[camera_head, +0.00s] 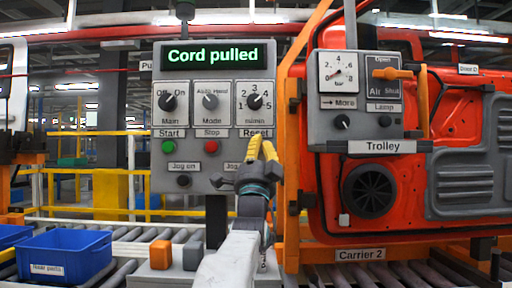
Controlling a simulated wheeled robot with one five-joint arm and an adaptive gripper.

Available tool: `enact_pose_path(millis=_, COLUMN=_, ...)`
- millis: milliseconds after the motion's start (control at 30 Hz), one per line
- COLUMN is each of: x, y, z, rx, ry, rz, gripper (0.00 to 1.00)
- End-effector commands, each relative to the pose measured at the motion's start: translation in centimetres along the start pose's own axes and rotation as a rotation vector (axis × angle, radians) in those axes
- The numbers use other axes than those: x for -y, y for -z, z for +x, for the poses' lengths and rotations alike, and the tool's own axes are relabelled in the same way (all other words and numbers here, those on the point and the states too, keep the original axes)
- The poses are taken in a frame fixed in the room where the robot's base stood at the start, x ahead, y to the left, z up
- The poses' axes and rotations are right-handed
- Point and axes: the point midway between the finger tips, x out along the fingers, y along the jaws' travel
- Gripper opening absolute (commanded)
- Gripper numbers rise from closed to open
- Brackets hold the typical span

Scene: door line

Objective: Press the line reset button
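The grey control panel (228,120) stands upright in the middle, with a lit display (212,55) reading "Cord pulled". The Reset label (255,134) is at its lower right. The reset button itself is not visible; my fingers cover the area just below that label. My gripper (262,143) is in front of this spot, its yellow fingertips drawn together and holding nothing. I cannot tell whether the tips touch the panel. A green Start button (168,146) and a red Stop button (211,146) are to the left.
A grey trolley box (369,133) with a gauge and an orange handle hangs at right before a red door (459,110). An orange post (291,170) stands close right of my gripper. A blue bin (64,255) sits on the rollers at lower left.

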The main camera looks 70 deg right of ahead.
Motion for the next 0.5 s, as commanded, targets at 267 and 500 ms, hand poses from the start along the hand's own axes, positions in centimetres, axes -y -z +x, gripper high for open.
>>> enact_pose_path(millis=267, x=-0.03, y=-0.03, z=0.1, rx=0.0, ry=0.001, rz=0.0, gripper=0.0)
enact_pose_path(millis=500, x=-0.03, y=-0.02, z=0.09, rx=0.0, ry=0.001, rz=0.0, gripper=0.0)
